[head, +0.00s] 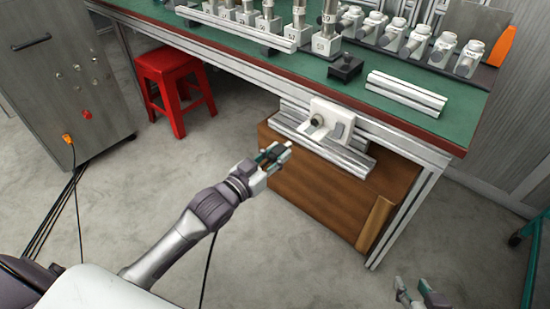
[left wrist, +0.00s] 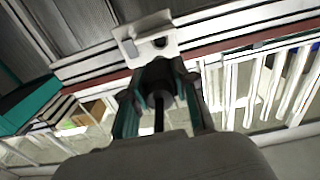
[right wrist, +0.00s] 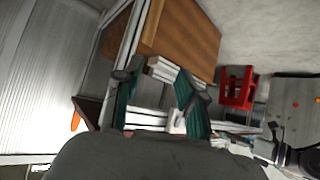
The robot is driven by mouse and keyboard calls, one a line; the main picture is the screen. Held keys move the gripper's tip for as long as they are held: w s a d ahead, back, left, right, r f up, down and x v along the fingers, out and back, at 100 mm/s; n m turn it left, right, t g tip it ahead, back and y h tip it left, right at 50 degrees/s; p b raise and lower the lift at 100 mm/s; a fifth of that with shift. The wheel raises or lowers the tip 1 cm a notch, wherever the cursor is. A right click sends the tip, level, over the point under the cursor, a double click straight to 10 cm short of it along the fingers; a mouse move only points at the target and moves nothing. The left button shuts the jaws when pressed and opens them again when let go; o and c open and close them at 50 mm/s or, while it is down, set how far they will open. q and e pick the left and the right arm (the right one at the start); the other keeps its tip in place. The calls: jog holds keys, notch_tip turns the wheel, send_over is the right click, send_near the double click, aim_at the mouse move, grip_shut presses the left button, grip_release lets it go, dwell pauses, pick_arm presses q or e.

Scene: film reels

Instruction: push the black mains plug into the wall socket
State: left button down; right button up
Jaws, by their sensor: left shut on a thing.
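The wall socket (head: 338,113) is a white plate with a dark round recess, mounted on the front rail of the green bench. It also shows in the left wrist view (left wrist: 142,50), just beyond the plug. My left gripper (head: 277,156) is shut on the black mains plug (left wrist: 157,78), its dark cable running back between the fingers. The plug is apart from the socket in the head view, to its lower left; its pins are hidden. My right gripper (head: 420,290) is open and empty at the lower right; its spread fingers show in the right wrist view (right wrist: 158,85).
The green-topped bench (head: 260,58) carries several bottles, metal cylinders and rails. A wooden cabinet (head: 330,195) stands under it. A red stool (head: 172,85) and a grey metal cabinet (head: 60,75) are at the left. The floor around my left arm is mostly clear, with cables at the left.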

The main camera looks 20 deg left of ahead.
aim_at(307, 133)
pick_arm(q)
jog(key=b+x, duration=0.2)
jog(key=x, duration=0.2)
jog(key=shift+w, duration=0.1)
jog(key=x, duration=0.3)
jog(key=shift+x, duration=0.85)
pick_arm(e)
jog(key=w+a+r+t+y, duration=0.1)
jog(key=w+a+r+t, duration=0.1)
jog(key=w+r+t, duration=0.3)
jog(key=shift+w+a+r+t+y, duration=0.15)
jog(key=shift+a+r+t+y, duration=0.25)
jog(key=shift+r, duration=1.2)
pick_arm(q)
jog(key=shift+d, duration=0.1)
jog(key=shift+x, duration=1.9)
jog(key=c, duration=0.9)
grip_release()
jog(key=shift+o, duration=0.4)
pick_arm(e)
jog(key=shift+w+a+r+t, duration=0.15)
jog(key=shift+w+r+t, duration=0.05)
jog(key=shift+r+t, duration=0.6)
